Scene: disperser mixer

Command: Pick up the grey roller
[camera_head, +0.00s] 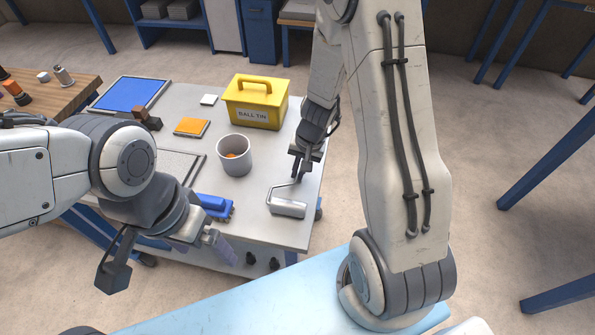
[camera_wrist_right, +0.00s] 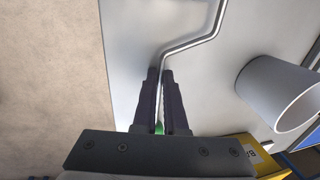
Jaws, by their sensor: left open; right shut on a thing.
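The grey roller (camera_head: 288,207) lies at the right front of the white table, with its bent wire frame reaching back toward my right gripper. My right gripper (camera_head: 297,177) points down at the table's right side, shut on the roller's handle end. In the right wrist view its fingertips (camera_wrist_right: 161,72) are close together where the wire (camera_wrist_right: 190,43) begins. A bit of green shows between the fingers; the rest of the handle is hidden. I cannot tell whether the roller is lifted. My left gripper (camera_head: 163,262) is open and empty, in front of the table's left part.
A blue brush-like block (camera_head: 213,207) lies left of the roller. An orange pad (camera_head: 191,127) and a blue panel (camera_head: 131,94) lie farther back.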

